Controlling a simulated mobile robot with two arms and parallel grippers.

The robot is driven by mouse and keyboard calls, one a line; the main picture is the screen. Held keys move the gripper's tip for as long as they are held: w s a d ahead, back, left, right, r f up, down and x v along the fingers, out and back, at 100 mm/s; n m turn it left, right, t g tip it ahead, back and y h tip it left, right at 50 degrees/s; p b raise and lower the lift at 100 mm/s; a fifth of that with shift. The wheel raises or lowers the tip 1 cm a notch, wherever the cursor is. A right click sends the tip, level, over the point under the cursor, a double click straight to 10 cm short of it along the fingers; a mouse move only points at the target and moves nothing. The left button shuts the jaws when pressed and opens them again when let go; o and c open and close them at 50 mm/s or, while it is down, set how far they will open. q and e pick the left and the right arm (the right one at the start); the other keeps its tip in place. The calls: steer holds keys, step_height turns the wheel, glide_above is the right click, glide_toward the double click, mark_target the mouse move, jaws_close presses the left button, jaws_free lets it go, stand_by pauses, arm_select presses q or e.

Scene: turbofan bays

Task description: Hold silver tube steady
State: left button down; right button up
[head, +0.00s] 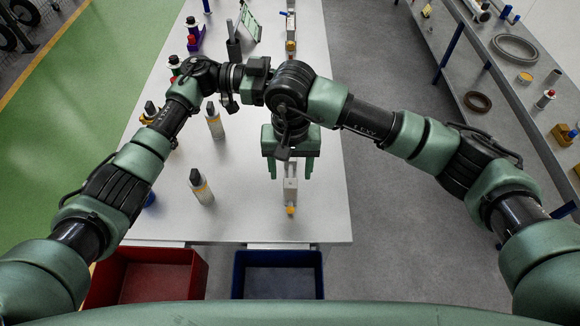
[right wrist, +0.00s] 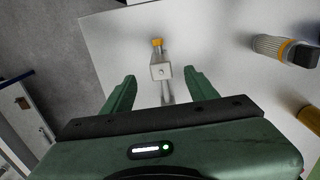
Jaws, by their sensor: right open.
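A silver tube fitting with a square silver block (head: 290,184) and an orange tip lies on the white table below my right gripper. In the right wrist view its block (right wrist: 161,68) and orange tip point away, and a thin silver tube (right wrist: 167,92) runs back between the fingers. My right gripper (head: 290,170) is open above it, with one green finger on each side and a gap to both; the fingers also show in the right wrist view (right wrist: 156,84). My left arm reaches in beside the right wrist; its jaws cannot be made out.
Another silver piece with an orange part (head: 290,44) lies farther up the table. A red bin (head: 190,275) and a blue bin (head: 278,257) sit at the near edge. A grey bench (head: 505,75) stands at right.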

mark_target(290, 195)
step_height(290, 195, down, 12)
steer(key=shift+r, duration=0.1)
stand_by(0.4)
jaws_close()
